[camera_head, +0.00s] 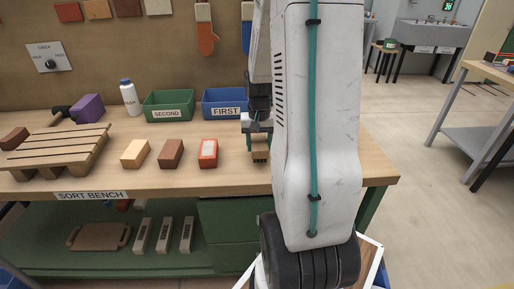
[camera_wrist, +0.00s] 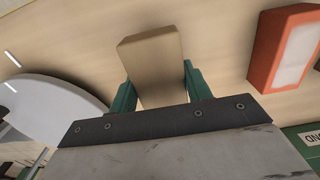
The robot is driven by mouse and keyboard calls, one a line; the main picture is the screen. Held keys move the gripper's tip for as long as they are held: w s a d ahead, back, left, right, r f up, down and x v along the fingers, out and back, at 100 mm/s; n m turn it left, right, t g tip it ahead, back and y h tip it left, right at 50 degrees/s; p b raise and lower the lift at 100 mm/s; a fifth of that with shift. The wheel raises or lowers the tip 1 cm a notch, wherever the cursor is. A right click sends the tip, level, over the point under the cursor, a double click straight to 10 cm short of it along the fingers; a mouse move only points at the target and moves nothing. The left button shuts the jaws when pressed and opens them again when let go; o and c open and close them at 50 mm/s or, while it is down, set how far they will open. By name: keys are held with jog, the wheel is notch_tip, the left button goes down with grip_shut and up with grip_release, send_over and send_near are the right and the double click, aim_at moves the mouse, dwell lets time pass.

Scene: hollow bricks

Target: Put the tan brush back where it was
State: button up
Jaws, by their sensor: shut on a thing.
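My gripper (camera_head: 259,143) is over the right part of the sort bench, to the right of the row of bricks. Its green fingers are shut on the tan brush (camera_wrist: 152,62). In the wrist view the brush is a plain tan block between the fingers, and no bristles show. In the head view only a small part of the brush (camera_head: 261,155) shows below the fingers. It is low over the bench top, and I cannot tell whether it touches.
A red-orange block with a white face (camera_head: 208,153), a brown brick (camera_head: 171,153) and a light tan brick (camera_head: 135,153) stand left. Behind are the green SECOND bin (camera_head: 167,113) and blue FIRST bin (camera_head: 226,112). A slatted pallet (camera_head: 62,146) lies far left.

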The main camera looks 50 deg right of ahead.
jog(key=shift+f, duration=0.95)
jog(key=shift+f, duration=0.2)
jog(key=o, duration=1.2)
jog(key=shift+r, duration=0.15)
